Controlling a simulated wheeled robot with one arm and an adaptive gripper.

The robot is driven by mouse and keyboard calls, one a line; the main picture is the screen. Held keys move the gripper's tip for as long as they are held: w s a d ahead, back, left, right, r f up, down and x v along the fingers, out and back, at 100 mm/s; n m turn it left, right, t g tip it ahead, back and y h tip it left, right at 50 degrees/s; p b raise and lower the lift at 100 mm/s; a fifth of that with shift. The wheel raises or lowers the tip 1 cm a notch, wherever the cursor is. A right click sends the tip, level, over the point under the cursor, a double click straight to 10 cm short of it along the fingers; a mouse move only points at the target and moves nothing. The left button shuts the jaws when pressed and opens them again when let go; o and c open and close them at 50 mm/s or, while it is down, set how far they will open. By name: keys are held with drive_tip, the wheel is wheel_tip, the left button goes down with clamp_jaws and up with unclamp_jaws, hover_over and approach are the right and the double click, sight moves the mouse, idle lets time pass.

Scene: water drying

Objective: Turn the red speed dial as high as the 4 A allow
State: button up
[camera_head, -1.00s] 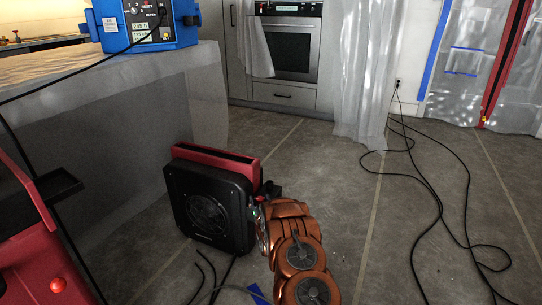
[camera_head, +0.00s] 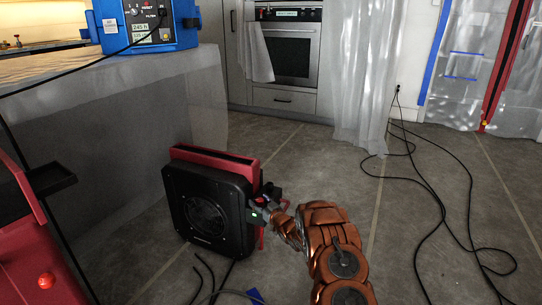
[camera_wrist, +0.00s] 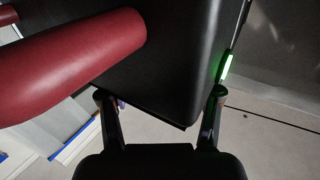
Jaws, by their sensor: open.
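A black and red fan unit (camera_head: 205,210) stands on the floor in the head view, with a round grille on its front. My gripper (camera_head: 266,203) is at its right side, close to the housing. In the wrist view my gripper (camera_wrist: 162,103) is open, its two fingers apart with the black housing (camera_wrist: 180,45) in front of them. I cannot tell whether they touch it. A lit green spot (camera_wrist: 226,66) shows by the right finger. A thick red tube (camera_wrist: 75,65) fills the upper left. I cannot make out the red speed dial in either view.
A blue box with a display (camera_head: 150,24) stands on the covered counter (camera_head: 120,70). A red machine (camera_head: 35,245) with a red knob (camera_head: 46,281) is at the left. Black cables (camera_head: 430,190) lie on the floor at right. Floor between fan and oven (camera_head: 290,50) is clear.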

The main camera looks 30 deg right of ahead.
drive_tip(key=shift+n+y+b, duration=0.5)
drive_tip(key=shift+y, duration=0.2)
drive_tip(key=shift+s+d+r+p, duration=0.15)
drive_tip(key=shift+s+p, duration=0.3)
drive_tip(key=shift+s, duration=0.5)
drive_tip(key=s, duration=0.1)
drive_tip(key=s+p, duration=0.1)
drive_tip(key=s, duration=0.3)
drive_tip(key=shift+s+d+p, duration=0.15)
drive_tip(key=shift+d+p, duration=0.15)
drive_tip(key=shift+p, duration=0.05)
wheel_tip(320, 180, up, 14)
drive_tip(key=g+h+p, duration=0.3)
drive_tip(key=g+p, duration=0.1)
drive_tip(key=p, duration=0.4)
hover_over(262, 203)
drive_tip(key=s+d, duration=0.1)
drive_tip(key=s, duration=0.4)
drive_tip(key=s+a+r+m+g+h+p, duration=0.1)
drive_tip(key=s+a+r+g+p, duration=0.1)
drive_tip(key=r, duration=0.6)
drive_tip(key=s+a+r+g+h+p, duration=0.1)
drive_tip(key=s+a+r+g+p, duration=0.1)
drive_tip(key=s+r+p, duration=0.2)
drive_tip(key=shift+s+a+r+m+g+h+p, duration=0.2)
drive_tip(key=shift+s+r+m+g+h+p, duration=0.15)
drive_tip(key=shift+r+p, duration=1.2)
drive_tip(key=shift+r+b, duration=0.4)
drive_tip(key=shift+r, duration=0.05)
